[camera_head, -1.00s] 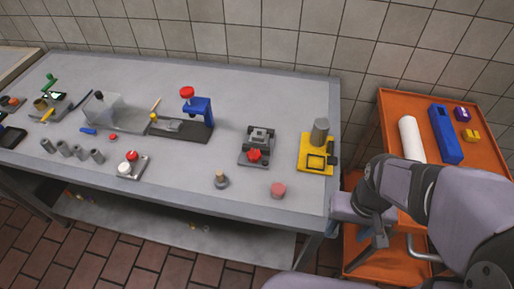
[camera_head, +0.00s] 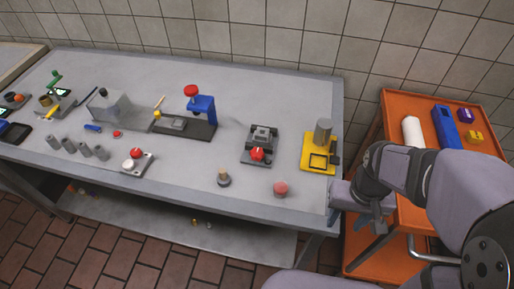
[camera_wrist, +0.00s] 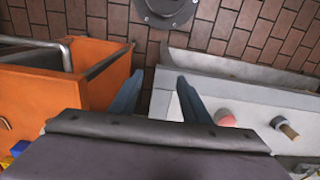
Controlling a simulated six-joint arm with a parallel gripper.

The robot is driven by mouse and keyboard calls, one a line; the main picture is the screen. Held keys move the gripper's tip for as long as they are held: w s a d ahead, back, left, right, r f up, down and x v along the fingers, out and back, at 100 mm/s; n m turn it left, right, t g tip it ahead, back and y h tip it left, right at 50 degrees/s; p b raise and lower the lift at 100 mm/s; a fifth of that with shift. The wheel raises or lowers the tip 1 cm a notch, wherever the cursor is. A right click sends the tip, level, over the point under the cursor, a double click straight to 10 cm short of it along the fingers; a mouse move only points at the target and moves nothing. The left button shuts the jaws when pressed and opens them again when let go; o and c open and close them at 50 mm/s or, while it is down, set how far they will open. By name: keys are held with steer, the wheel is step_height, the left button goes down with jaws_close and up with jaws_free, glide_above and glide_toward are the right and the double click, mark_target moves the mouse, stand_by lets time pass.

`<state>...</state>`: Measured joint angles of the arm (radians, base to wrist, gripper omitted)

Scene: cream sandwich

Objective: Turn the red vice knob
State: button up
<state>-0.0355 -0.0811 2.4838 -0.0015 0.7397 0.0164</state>
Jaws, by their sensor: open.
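The grey vice (camera_head: 262,138) stands on the right half of the workbench in the head view. Its red knob (camera_head: 258,154) is on its front side, facing me. My gripper (camera_wrist: 160,97) is open and empty, with its two dark blue fingers apart in the wrist view. In the head view it hangs beyond the bench's right end, to the right of the vice and well apart from it. The arm partly hides it there. The vice is not visible in the wrist view.
A yellow device (camera_head: 319,152) stands right of the vice. A pink-red cylinder (camera_head: 280,189) and a wooden-topped piece (camera_head: 223,176) stand near the front edge. A blue press (camera_head: 203,110) is left. The orange cart (camera_head: 393,110) stands right of the bench, close to my arm.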

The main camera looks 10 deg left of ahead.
steer(key=w+a+r+n+p, duration=0.1)
steer(key=w+a+r+p, duration=0.25)
steer(key=w+a, duration=0.35)
step_height(320, 180, up, 2)
steer(key=n+p, duration=0.2)
steer(key=p, duration=0.2)
glide_above(257, 152)
steer(key=shift+d, duration=0.25)
steer(key=shift+a, duration=0.3)
steer(key=shift+f+p, duration=1.4)
steer(key=shift+f, duration=2.25)
steer(key=c, duration=0.8)
